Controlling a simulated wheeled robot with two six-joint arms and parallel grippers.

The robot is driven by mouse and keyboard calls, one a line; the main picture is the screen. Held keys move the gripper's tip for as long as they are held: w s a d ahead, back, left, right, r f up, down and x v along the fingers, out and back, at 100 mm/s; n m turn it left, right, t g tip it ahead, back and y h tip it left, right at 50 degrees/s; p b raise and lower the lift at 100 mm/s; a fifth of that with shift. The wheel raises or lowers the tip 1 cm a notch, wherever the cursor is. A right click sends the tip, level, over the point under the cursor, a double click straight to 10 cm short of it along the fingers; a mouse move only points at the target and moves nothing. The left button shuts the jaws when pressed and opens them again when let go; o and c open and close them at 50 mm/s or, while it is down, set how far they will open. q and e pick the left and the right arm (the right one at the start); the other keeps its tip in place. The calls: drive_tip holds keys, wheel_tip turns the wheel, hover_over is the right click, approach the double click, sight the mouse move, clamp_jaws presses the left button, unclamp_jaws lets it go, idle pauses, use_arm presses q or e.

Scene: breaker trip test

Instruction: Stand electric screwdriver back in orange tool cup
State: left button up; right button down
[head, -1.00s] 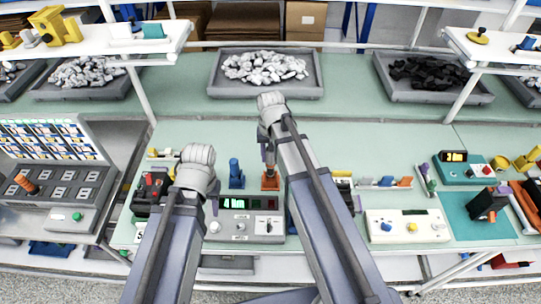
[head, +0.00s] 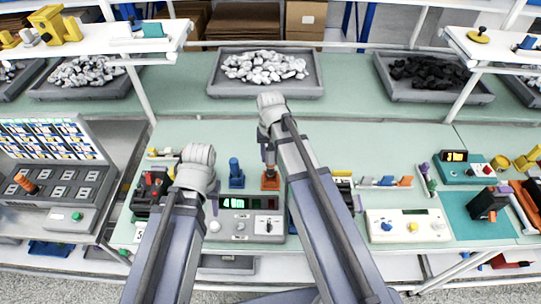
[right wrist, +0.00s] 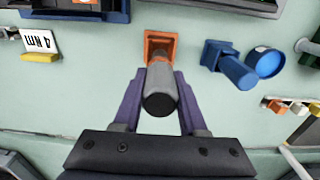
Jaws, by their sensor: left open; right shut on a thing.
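The electric screwdriver, a grey cylinder with a dark end cap, shows in the right wrist view (right wrist: 160,92). My right gripper (right wrist: 160,95) is shut around its body, with a purple finger on each side. The screwdriver stands roughly upright, its lower end at the mouth of the orange tool cup (right wrist: 160,42); how deep it sits is hidden. In the head view the orange cup (head: 270,182) is on the bench below my right gripper (head: 269,150). My left gripper (head: 214,203) is open near the grey tester; its fingers are partly hidden by its arm.
A blue holder (head: 236,174) stands just left of the orange cup. A grey tester with a green display (head: 240,226) lies in front of it. A white box with knobs (head: 408,226) is to the right. Bins of parts (head: 265,94) line the back.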

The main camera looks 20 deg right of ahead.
sight(271, 165)
use_arm(q)
drive_tip(key=shift+f+b, duration=2.55)
drive_tip(key=shift+f, duration=0.05)
use_arm(e)
drive_tip(key=shift+f, duration=2.6)
drive_tip(key=shift+c, duration=1.9)
unclamp_jaws()
wheel_tip(271, 165, up, 8)
drive_tip(key=p, duration=0.8)
use_arm(q)
wheel_tip(271, 165, up, 8)
use_arm(e)
drive_tip(key=shift+f, duration=0.1)
use_arm(q)
drive_tip(key=shift+f, duration=0.1)
